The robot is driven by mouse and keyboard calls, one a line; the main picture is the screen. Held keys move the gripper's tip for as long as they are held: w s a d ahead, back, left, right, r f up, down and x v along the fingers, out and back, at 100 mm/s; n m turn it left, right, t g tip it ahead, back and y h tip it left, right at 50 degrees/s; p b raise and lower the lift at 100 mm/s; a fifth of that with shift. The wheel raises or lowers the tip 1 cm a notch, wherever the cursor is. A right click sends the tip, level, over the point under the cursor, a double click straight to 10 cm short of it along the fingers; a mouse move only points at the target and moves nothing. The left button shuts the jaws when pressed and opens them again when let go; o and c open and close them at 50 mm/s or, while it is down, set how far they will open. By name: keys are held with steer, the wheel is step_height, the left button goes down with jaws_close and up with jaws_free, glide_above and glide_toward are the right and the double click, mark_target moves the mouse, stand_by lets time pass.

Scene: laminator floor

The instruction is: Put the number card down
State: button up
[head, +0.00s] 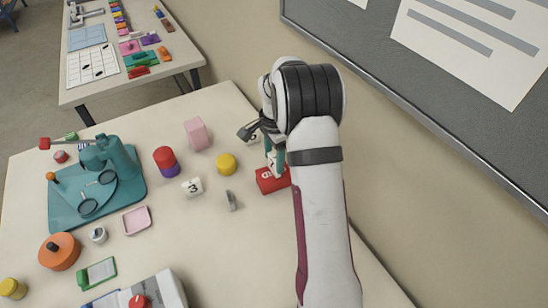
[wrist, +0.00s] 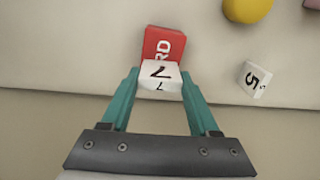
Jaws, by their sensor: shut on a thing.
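My gripper (wrist: 160,80) is shut on a white number card (wrist: 161,72), with its teal fingers on either side. The card carries black figures, partly seen and seemingly a 7 or 2. A red block (wrist: 162,44) with white letters, partly read as "RD", lies just beyond the card in the wrist view. The card overlaps its near part; I cannot tell whether they touch. In the head view my gripper (head: 275,155) is over the red block (head: 272,180) near the wall-side table edge, and my arm hides part of it.
A white piece marked 3 (head: 192,187), a yellow cylinder (head: 226,164), a grey clip-like piece (head: 231,201) and a pink block (head: 197,134) stand nearby. A teal machine (head: 110,160) is at left.

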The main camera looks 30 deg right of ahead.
mark_target(274, 158)
steer(key=o, duration=1.3)
steer(key=shift+f, duration=0.1)
steer(key=shift+o, duration=0.2)
step_height(274, 158, up, 12)
steer(key=s+a+r+n, duration=0.45)
steer(key=s+a, duration=0.25)
steer(key=a, duration=0.2)
steer(key=s+a+f+n+y, duration=0.1)
steer(key=s+a+n, duration=0.3)
steer(key=s, duration=0.7)
steer(key=s+a+f+n, duration=0.2)
steer(key=s+a+n, duration=0.2)
steer(key=s+a, duration=0.3)
steer(key=s, duration=0.5)
steer(key=shift+a+y, duration=0.25)
steer(key=shift+y, duration=0.15)
